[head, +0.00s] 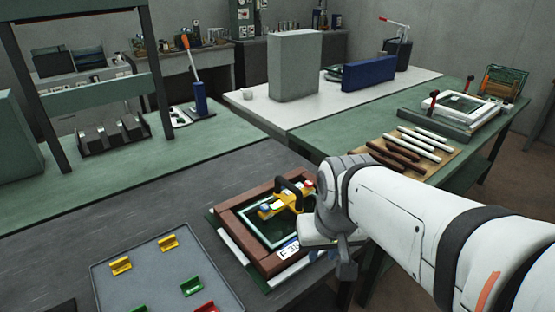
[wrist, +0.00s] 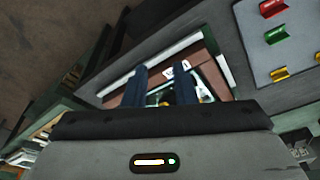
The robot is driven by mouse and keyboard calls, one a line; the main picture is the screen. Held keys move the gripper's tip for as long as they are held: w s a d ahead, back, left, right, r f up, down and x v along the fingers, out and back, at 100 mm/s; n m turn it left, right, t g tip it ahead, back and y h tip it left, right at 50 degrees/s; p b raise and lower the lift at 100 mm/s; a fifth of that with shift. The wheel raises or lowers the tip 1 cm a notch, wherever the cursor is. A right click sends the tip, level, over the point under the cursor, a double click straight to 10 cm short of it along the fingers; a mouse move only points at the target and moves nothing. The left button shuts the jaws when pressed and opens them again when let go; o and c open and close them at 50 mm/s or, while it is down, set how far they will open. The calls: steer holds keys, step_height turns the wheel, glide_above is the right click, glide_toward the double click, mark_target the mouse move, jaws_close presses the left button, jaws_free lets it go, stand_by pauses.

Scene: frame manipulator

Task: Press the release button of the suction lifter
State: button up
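The suction lifter (head: 281,204) is yellow with a black arched handle. It sits on the dark glass panel inside a brown frame (head: 244,258) on the bench. A red spot (head: 308,184) and a blue spot (head: 264,210) show at its ends; I cannot tell which is the release button.
A grey tray (head: 165,262) with yellow, green and red clips lies left of the frame. A wooden board (head: 440,163) with brown and white strips lies on the green bench behind my arm. A white table (head: 350,114) carries a grey block and a blue box.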

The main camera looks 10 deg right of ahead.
steer(key=w+r+m, duration=0.1)
steer(key=w, duration=0.1)
steer(key=w+r, duration=0.2)
steer(key=w, duration=0.1)
steer(key=w+d+r+m+p, duration=0.1)
steer(key=w, duration=0.2)
steer(key=shift+w+r+m+g, duration=0.25)
steer(key=shift+m+g, duration=0.05)
steer(key=c, duration=0.5)
steer(key=w+d+r+m+p, duration=0.1)
steer(key=w+r+m, duration=0.1)
steer(key=w, duration=0.6)
steer(key=shift+w+r+m+g, duration=0.2)
steer(key=shift+w+m+g, duration=0.05)
steer(key=shift+m+g, duration=0.05)
steer(key=w+d+f+m+p, duration=0.1)
steer(key=w+d+m, duration=0.1)
steer(key=w, duration=0.7)
steer(key=w+d+f+m+g+p, duration=0.1)
steer(key=w+m, duration=0.3)
steer(key=w, duration=0.5)
steer(key=shift+w+d+f+m, duration=0.25)
steer(key=shift+w+d+m, duration=0.05)
steer(key=shift+d, duration=0.55)
